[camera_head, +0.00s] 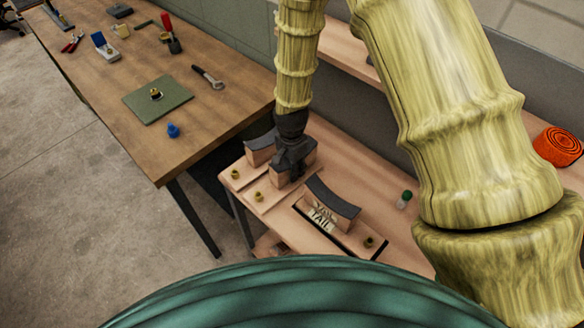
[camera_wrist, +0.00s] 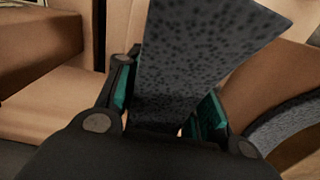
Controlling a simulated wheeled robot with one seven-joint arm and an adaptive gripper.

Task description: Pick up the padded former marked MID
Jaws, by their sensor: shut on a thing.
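My gripper (camera_head: 292,160) is shut on the middle one of three padded formers, a wooden block with a dark curved pad. In the wrist view the speckled dark pad (camera_wrist: 195,60) of this held former stands between my fingers (camera_wrist: 165,105). Its label is hidden, so I cannot read MID on it. A former marked TAIL (camera_head: 322,214) sits to its right in the head view, and another padded former (camera_head: 260,147) sits behind it to the left. I cannot tell whether the held former is clear of its seat.
The formers stand on a light wooden bench (camera_head: 385,205) with brass knobs (camera_head: 259,196) and a green-capped bottle (camera_head: 404,199). An orange coil (camera_head: 558,146) lies at right. A brown table (camera_head: 180,143) at left holds a green mat (camera_head: 157,101), a wrench (camera_head: 208,77) and small tools.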

